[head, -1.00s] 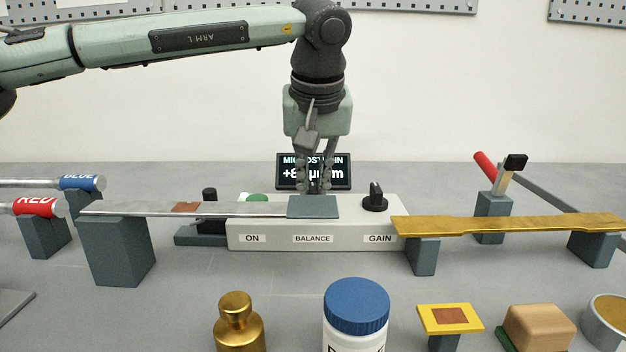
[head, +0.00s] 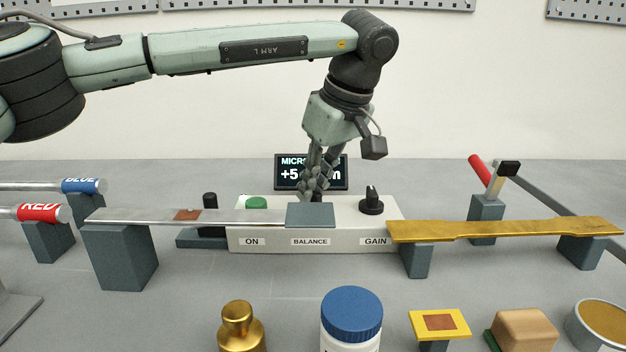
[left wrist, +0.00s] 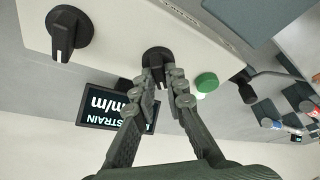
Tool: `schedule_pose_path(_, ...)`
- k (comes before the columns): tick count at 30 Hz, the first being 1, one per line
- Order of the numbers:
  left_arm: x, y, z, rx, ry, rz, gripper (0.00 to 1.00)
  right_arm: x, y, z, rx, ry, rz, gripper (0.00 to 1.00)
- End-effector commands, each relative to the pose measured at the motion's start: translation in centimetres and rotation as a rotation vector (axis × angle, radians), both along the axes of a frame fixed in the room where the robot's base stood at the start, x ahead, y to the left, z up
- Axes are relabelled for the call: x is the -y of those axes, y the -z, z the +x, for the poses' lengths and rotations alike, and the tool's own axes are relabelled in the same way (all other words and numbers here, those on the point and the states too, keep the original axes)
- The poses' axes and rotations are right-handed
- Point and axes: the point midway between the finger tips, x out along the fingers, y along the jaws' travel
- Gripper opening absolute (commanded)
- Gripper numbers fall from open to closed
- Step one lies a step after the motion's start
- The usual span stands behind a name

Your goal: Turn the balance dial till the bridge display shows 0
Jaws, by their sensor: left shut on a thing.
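The white bridge box (head: 268,240) carries labels ON, BALANCE and GAIN. My left gripper (head: 318,192) points down behind the grey block above the BALANCE label. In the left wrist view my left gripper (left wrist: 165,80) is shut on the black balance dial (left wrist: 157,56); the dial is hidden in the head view. The bridge display (head: 285,176) stands behind the box. It reads "+5" and then digits hidden by the gripper. It also shows upside down in the left wrist view (left wrist: 100,105). My right gripper is not in view.
The black gain knob (head: 371,201) and green button (head: 257,203) flank the dial. A silver strip (head: 135,216) with a grey end block (head: 310,215) lies in front. A brass strip (head: 505,229) is at right. A blue-capped jar (head: 351,312) and brass weight (head: 238,325) stand nearer.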

Motion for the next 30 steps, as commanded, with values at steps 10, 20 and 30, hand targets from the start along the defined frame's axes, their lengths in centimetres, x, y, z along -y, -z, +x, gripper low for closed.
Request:
schedule_pose_path(10,0.01,-0.04,0.08,0.002,-0.037,0.000,0.00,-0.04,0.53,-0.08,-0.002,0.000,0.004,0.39)
schedule_pose_path(20,0.00,-0.04,0.08,0.002,-0.036,-0.001,0.23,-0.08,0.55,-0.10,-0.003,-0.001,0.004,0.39)
schedule_pose_path(30,0.01,-0.03,0.04,0.000,-0.035,0.000,0.33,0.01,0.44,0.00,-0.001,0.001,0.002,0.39)
